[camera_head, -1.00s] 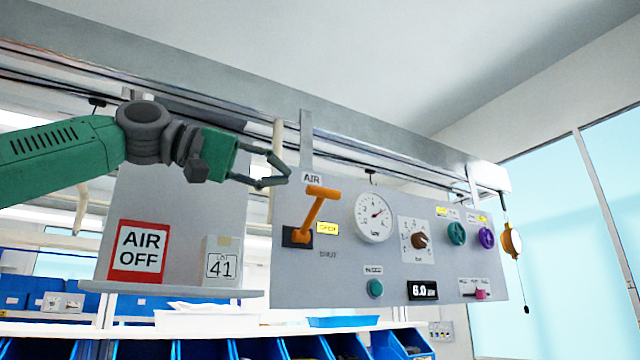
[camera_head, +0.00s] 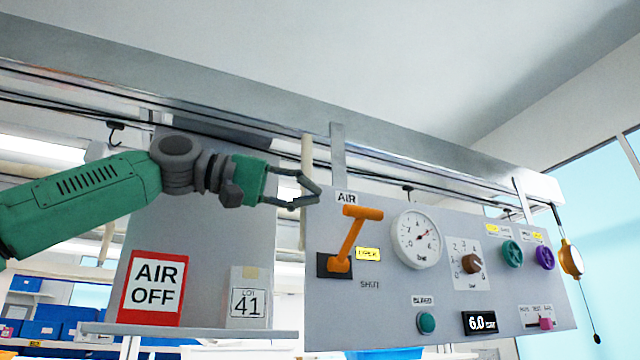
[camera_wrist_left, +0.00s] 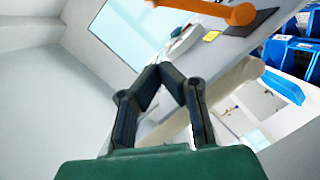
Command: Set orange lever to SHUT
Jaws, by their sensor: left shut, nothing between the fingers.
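The orange lever (camera_head: 353,240) is on the grey panel under the AIR label. It tilts up and to the right from its dark base, with a crossbar handle at its top. A yellow OPEN label (camera_head: 368,254) is beside it, and a SHUT label (camera_head: 369,285) is lower down. My left gripper (camera_head: 316,196) is shut and empty, just left of and slightly above the handle, apart from it in the picture. In the left wrist view the closed fingertips (camera_wrist_left: 168,68) show below the orange handle (camera_wrist_left: 240,14). My right gripper is not in view.
The panel carries a gauge (camera_head: 416,240), a brown knob (camera_head: 472,264), a green button (camera_head: 426,323), and green and purple valves at right. An AIR OFF sign (camera_head: 154,288) and a LOT 41 box (camera_head: 247,298) stand on a shelf left. A rail (camera_head: 250,115) runs above.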

